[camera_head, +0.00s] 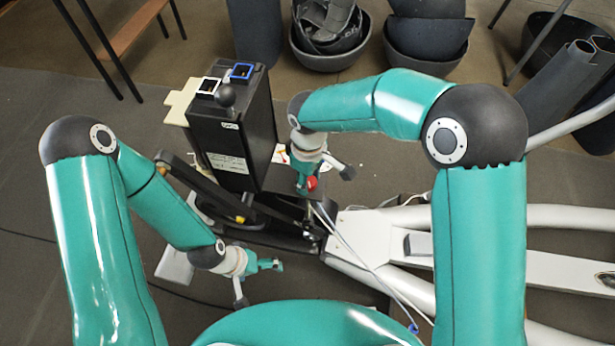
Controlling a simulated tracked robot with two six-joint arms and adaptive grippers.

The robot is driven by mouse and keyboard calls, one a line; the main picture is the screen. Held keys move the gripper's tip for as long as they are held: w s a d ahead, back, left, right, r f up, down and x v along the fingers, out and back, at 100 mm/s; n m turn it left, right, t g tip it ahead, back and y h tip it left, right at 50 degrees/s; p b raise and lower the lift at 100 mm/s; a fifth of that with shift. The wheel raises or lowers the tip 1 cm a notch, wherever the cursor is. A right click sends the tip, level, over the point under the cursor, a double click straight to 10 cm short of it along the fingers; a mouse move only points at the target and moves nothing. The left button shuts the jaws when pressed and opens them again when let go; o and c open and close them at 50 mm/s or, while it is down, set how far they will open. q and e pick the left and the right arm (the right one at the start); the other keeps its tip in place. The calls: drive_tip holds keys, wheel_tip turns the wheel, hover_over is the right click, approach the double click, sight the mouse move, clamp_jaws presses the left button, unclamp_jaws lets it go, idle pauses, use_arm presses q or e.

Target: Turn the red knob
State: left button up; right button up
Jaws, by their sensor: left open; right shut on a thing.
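The red knob (311,183) shows as a small red spot near the middle of the head view, beside the tall black box of the machine (232,140). My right gripper (308,185) reaches down from the upper right and is shut on the red knob, covering most of it. My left gripper (270,264) is at the lower middle, apart from the knob, low beside the machine's dark base. It is open, with nothing seen between its fingers. How far the knob is turned cannot be told.
The machine's white and grey frame tubes (380,235) run to the right, with thin cables hanging across them. Stacked black bowls (428,30) and dark tubes (565,85) stand behind. A wooden bench (130,28) is at the upper left. Floor at the far left is clear.

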sight(309, 180)
drive_tip(key=shift+w+r, duration=0.15)
drive_tip(key=o, duration=1.1)
drive_tip(key=shift+o, duration=0.2)
wheel_tip(309, 180, up, 12)
